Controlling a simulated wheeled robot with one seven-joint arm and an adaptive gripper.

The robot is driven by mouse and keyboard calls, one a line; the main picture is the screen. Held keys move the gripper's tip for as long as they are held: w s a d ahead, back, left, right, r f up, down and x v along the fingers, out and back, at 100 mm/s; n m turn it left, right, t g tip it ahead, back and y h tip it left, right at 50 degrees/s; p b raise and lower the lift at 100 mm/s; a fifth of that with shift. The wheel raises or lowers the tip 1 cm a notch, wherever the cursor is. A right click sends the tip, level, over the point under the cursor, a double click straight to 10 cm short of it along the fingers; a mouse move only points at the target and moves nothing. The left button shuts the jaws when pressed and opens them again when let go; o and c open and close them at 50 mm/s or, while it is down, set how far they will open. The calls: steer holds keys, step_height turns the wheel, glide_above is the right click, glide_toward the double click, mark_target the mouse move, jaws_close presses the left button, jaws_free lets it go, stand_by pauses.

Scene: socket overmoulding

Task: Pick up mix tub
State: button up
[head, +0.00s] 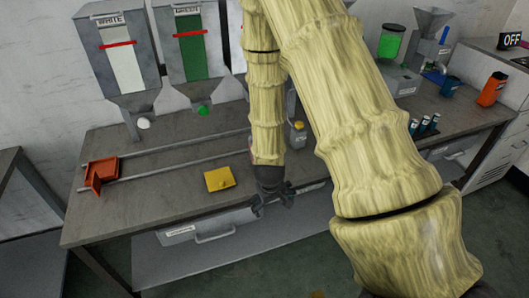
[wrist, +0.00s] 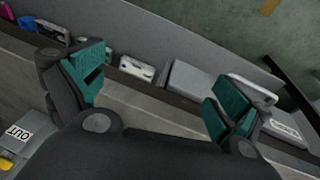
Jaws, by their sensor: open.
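My gripper (head: 272,203) is open and empty near the front edge of the workbench, to the right of a small yellow block-like piece (head: 219,179). An orange-red open container (head: 100,173) sits at the left end of the bench by the rails, well away from my gripper. No thing is labelled as the mix tub; the orange-red container may be it, but I cannot tell for sure.
Rails (head: 180,152) run along the bench (head: 150,212). White (head: 125,65) and green (head: 195,55) hoppers hang behind. Drawers (head: 210,232) sit below the front edge. Dark bottles (head: 424,126) and an orange bottle (head: 492,89) stand at right. My arm hides the bench's middle.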

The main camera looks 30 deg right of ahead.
steer(key=w+d+r+t+p, duration=0.1)
steer(key=w+d+r, duration=0.1)
steer(key=w+r, duration=0.35)
steer(key=w+d+r+m+y+p, duration=0.1)
steer(key=w+r+p, duration=0.1)
steer(key=r, duration=0.7)
steer(key=w+d+r+t+p, duration=0.1)
steer(key=w+d+r, duration=0.15)
steer(key=r, duration=0.45)
steer(key=w+p+x, duration=0.1)
steer(key=p+x, duration=0.2)
steer(key=x, duration=0.7)
steer(key=shift+w, duration=0.3)
steer(key=c, duration=1.3)
